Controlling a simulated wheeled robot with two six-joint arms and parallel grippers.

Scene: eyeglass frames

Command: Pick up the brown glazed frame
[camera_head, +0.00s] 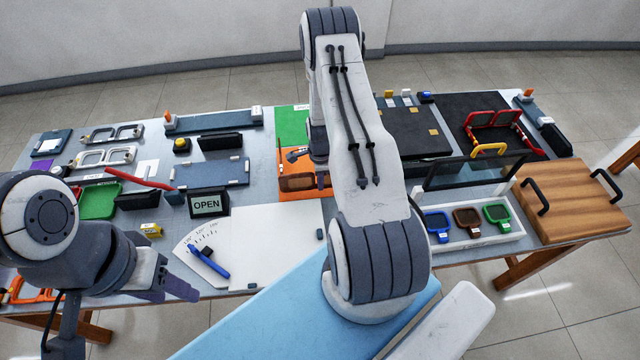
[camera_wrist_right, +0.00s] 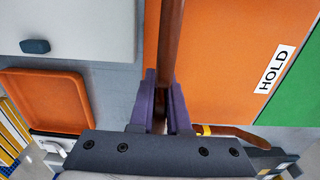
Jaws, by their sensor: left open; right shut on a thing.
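The brown glazed frame (camera_head: 297,182) shows in the head view over the orange mat (camera_head: 318,191), partly hidden behind my right arm. In the right wrist view, my right gripper (camera_wrist_right: 161,105) is shut on a brown bar of the frame (camera_wrist_right: 172,40), which runs up between its purple fingers. A curved brown part lies right of the fingers there. I cannot tell whether the frame touches the mat. My left gripper (camera_head: 180,291) is open and empty, low on the left near the table's front edge.
The mat beside a green one (camera_head: 291,120) carries a HOLD label. An OPEN sign (camera_head: 208,203) and a dial with a blue pointer (camera_head: 210,262) stand left. A white tray (camera_head: 500,240) of coloured lens samples and a wooden board (camera_head: 570,200) are at right.

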